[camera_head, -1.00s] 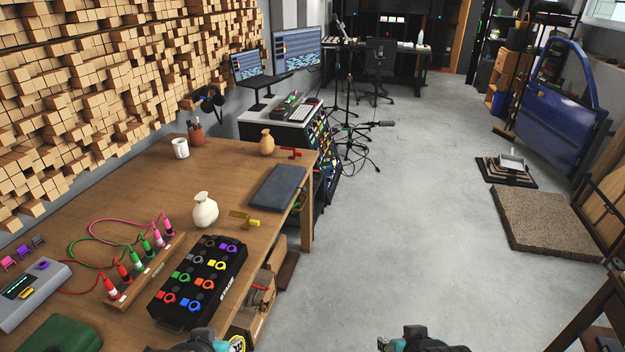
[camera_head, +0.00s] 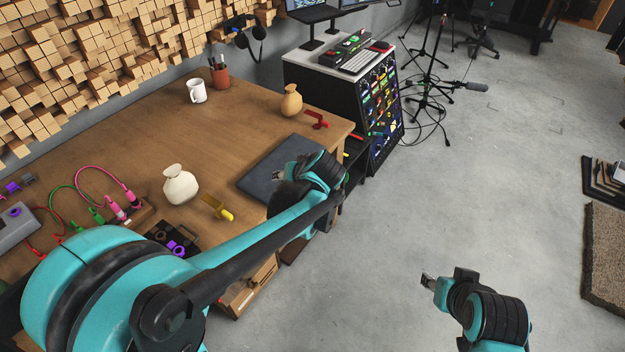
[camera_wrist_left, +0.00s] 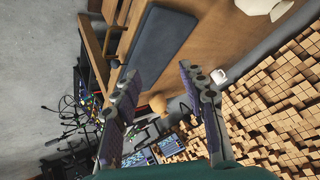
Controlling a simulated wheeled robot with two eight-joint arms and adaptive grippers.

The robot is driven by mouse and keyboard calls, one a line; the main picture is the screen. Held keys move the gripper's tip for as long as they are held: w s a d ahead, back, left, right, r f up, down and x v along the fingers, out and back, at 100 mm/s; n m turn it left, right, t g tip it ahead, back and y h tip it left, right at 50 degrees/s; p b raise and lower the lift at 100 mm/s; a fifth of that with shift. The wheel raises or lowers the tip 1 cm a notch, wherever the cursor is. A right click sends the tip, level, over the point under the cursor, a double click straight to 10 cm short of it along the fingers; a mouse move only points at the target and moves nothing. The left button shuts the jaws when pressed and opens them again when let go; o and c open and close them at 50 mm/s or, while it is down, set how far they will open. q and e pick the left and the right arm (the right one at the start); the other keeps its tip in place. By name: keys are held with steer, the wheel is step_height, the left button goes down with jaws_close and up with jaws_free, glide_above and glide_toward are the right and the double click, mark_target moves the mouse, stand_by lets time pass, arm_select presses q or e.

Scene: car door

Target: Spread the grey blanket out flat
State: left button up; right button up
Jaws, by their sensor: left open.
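The grey blanket (camera_head: 262,172) is a dark blue-grey folded rectangle lying flat on the wooden table near its right edge. In the head view, my left gripper (camera_head: 286,174) and wrist hide its right part. The blanket also shows in the left wrist view (camera_wrist_left: 160,42), beyond the fingertips. My left gripper (camera_wrist_left: 158,70) is open, with nothing visible between its fingers. I cannot tell how high it is above the blanket. My right gripper (camera_head: 428,281) is over the floor, right of the table and apart from the blanket; its finger opening is unclear.
A cream vase (camera_head: 180,186), a yellow-handled tool (camera_head: 217,208), a tan vase (camera_head: 291,102) and a red clamp (camera_head: 316,120) stand or lie around the blanket. A white mug (camera_head: 196,91) and pen cup (camera_head: 220,76) are farther back. The table's middle is clear.

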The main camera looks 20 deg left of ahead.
arm_select(q)
steer(key=w+d+f+n+t+y, duration=0.1)
steer(key=w+d+f+n+y, duration=0.15)
steer(key=w+f, duration=0.4)
steer(key=w+d+f+n+t+y, duration=0.1)
steer(key=w+d+f+n+y, duration=0.15)
steer(key=w+f+y, duration=0.35)
steer(key=d+f+n+t, duration=0.1)
steer(key=d+f+n, duration=0.1)
steer(key=d+f, duration=0.25)
steer(key=b+x, duration=0.2)
steer(key=x, duration=0.6)
steer(key=shift+a+y, duration=0.4)
steer(key=shift+y, duration=0.05)
steer(key=shift+s, duration=0.1)
jaws_close()
